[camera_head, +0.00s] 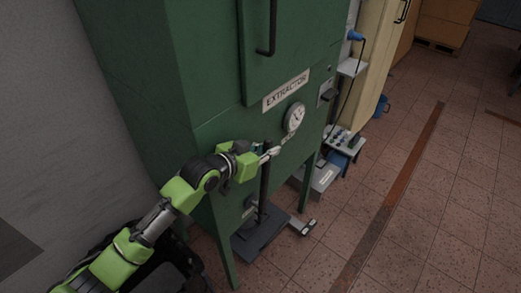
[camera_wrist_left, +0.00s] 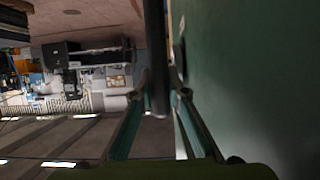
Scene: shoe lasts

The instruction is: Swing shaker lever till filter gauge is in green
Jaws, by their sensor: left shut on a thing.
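The green extractor cabinet (camera_head: 200,90) stands in front of me with a white "EXTRACTOR" label. The round filter gauge (camera_head: 294,118) is on its front below the label; its needle is too small to read against any coloured zone. The dark upright shaker lever (camera_head: 264,190) rises from low in front of the cabinet. My left gripper (camera_head: 272,153) is shut on the lever near its top, just below and left of the gauge. In the left wrist view the lever (camera_wrist_left: 155,60) stands between the two fingers (camera_wrist_left: 160,100). My right gripper is not in view.
A dark flat plate (camera_head: 262,235) lies at the lever's foot, with a small pedal-like piece (camera_head: 302,227) beside it. A grey box (camera_head: 322,178) and a control panel (camera_head: 345,142) stand right of the cabinet legs. The tiled floor at right is clear.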

